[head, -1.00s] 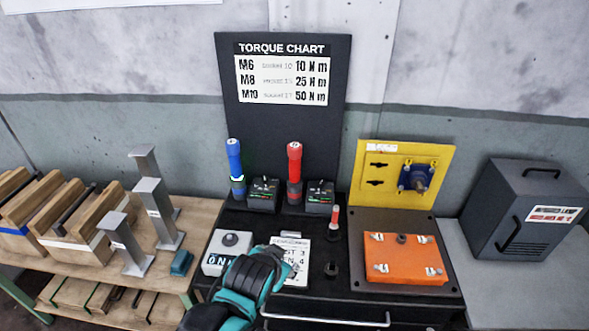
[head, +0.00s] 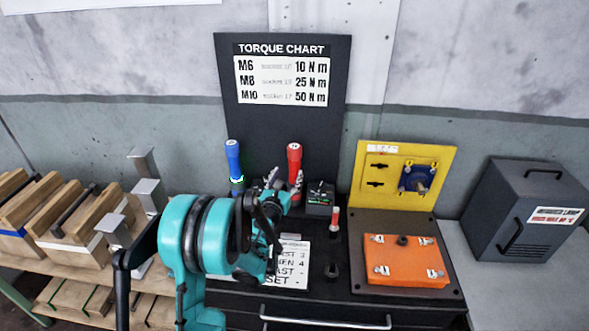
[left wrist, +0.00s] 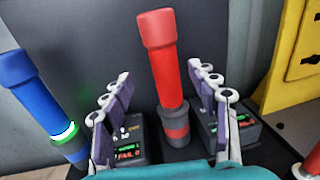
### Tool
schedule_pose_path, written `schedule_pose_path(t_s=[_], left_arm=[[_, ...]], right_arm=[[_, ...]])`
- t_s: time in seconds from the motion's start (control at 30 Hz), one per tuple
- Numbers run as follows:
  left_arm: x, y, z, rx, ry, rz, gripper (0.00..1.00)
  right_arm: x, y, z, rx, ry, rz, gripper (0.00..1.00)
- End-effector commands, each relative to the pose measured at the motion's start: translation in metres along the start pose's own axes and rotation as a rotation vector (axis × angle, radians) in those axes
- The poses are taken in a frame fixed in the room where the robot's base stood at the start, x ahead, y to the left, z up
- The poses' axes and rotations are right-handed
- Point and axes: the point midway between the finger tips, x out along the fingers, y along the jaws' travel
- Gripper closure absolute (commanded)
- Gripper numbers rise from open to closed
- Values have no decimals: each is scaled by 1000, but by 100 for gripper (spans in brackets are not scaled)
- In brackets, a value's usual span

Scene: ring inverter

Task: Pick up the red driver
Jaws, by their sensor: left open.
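The red driver (head: 294,160) stands upright at the back of the black bench, in front of the torque chart board. In the left wrist view the red driver (left wrist: 163,65) rises between the two spread fingers, with a grey collar near its lower end. My left gripper (head: 283,186) is open and just in front of the driver's lower part. In the left wrist view the open left gripper (left wrist: 160,100) has a finger on each side of the driver, with visible gaps. The right gripper is not in view.
A blue driver (head: 234,160) stands left of the red one. A small black display box (head: 320,198) sits to the right. A yellow panel (head: 374,165) and an orange plate (head: 405,262) lie farther right. The torque chart board (head: 282,120) stands behind.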

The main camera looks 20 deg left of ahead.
Motion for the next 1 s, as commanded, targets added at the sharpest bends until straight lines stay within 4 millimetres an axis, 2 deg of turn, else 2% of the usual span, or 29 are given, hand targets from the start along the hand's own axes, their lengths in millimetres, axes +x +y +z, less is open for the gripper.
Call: schedule_pose_path(t_s=[0.27,0.6,0.87,0.9,1.0], left_arm=[[28,-2,-5,32,2,-9,41],[75,-5,-4,29,2,-5,41],[79,-5,-2,28,2,-5,41],[79,-5,-2,28,2,-5,43],[79,-5,-2,27,2,-5,70]], right_arm=[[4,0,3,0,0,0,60],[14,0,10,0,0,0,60],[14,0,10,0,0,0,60],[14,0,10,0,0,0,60],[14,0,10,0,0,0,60]])
